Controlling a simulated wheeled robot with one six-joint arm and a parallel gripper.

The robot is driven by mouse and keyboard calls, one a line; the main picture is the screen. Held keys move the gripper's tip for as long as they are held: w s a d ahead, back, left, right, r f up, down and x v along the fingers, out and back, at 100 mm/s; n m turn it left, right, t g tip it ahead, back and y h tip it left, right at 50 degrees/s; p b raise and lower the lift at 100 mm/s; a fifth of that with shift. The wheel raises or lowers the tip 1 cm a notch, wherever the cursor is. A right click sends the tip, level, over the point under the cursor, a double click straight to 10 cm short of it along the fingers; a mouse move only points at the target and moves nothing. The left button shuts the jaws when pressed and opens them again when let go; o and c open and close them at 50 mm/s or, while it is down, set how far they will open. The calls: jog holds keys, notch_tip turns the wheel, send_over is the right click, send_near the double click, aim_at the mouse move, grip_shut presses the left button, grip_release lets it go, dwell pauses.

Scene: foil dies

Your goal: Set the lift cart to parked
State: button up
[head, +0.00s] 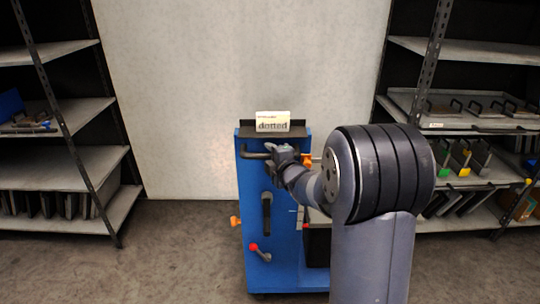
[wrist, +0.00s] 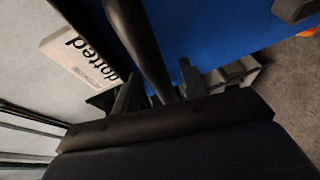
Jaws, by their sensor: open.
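The blue lift cart (head: 253,215) stands upright in the middle of the head view, with a card reading "dotted" (head: 272,122) on its top. A dark handle bar (head: 254,155) runs across its upper front. My gripper (head: 281,156) is at this bar's right part. In the wrist view the bar (wrist: 140,38) runs between the fingers of my open gripper (wrist: 158,76); I cannot tell whether they touch it. Lower on the front are a black upright lever (head: 266,212) and a lever with a red knob (head: 254,247). My arm hides much of the cart's right side.
An orange knob (head: 235,221) sticks out at the cart's left side and another orange part (head: 307,159) shows beside my gripper. Loaded shelves stand at left (head: 70,160) and right (head: 460,125). The floor left of the cart (head: 180,250) is clear.

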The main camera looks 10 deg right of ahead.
jog(key=shift+w+a, duration=0.1)
jog(key=shift+w, duration=0.2)
jog(key=shift+c, duration=0.2)
grip_shut()
